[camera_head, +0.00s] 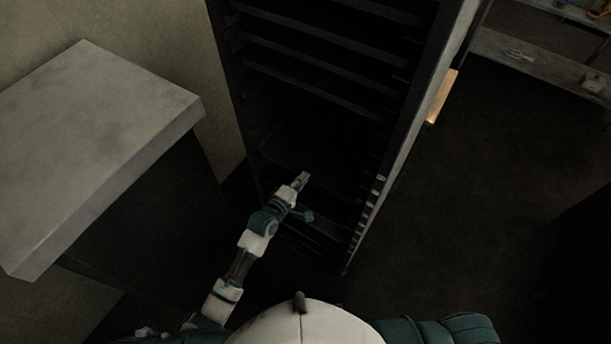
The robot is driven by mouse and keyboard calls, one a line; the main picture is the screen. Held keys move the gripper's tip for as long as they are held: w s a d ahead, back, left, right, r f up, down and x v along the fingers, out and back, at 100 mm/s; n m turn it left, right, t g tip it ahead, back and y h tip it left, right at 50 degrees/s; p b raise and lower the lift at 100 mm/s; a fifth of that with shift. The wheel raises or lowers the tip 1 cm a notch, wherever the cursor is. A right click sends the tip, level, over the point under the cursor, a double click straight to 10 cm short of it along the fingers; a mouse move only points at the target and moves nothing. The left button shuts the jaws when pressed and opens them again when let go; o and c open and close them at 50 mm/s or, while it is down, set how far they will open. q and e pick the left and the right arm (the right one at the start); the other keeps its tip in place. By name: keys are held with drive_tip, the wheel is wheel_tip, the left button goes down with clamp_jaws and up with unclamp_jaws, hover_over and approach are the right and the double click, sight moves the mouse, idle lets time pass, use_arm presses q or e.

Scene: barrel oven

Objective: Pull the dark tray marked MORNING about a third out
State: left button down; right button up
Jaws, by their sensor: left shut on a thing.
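A tall dark rack (225,65) holds several dark trays, one above another. My left gripper (302,178) reaches up from the lower left to the front of the rack. It is shut on the front edge of a dark tray (310,140) in the lower part of the rack. The picture is too dark to read MORNING on it or to tell how far out it stands. My right gripper is not in view.
A grey-topped counter (100,140) stands close on the left. Several small pale tags (367,205) line the rack's right post. Dark floor (460,200) lies open on the right. A shelf (530,60) is at the far upper right.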

use_arm(q)
drive_tip(key=f+p+v, duration=0.2)
drive_tip(key=p+v, duration=0.1)
drive_tip(key=v, duration=0.7)
drive_tip(key=f+p+v, duration=0.2)
drive_tip(key=p+v, duration=0.1)
drive_tip(key=v, duration=0.8)
drive_tip(key=shift+s+a+f, duration=0.3)
drive_tip(key=shift+s+f, duration=0.15)
drive_tip(key=shift+f, duration=0.05)
drive_tip(key=c, duration=1.3)
unclamp_jaws()
drive_tip(key=shift+r, duration=0.1)
drive_tip(key=shift+w+a, duration=0.1)
drive_tip(key=shift+r, duration=0.1)
drive_tip(key=v, duration=0.2)
drive_tip(key=f+v, duration=0.1)
drive_tip(key=v, duration=0.4)
drive_tip(key=shift+s+a+f, duration=0.15)
drive_tip(key=shift+s+a, duration=0.2)
drive_tip(key=shift+s, duration=0.05)
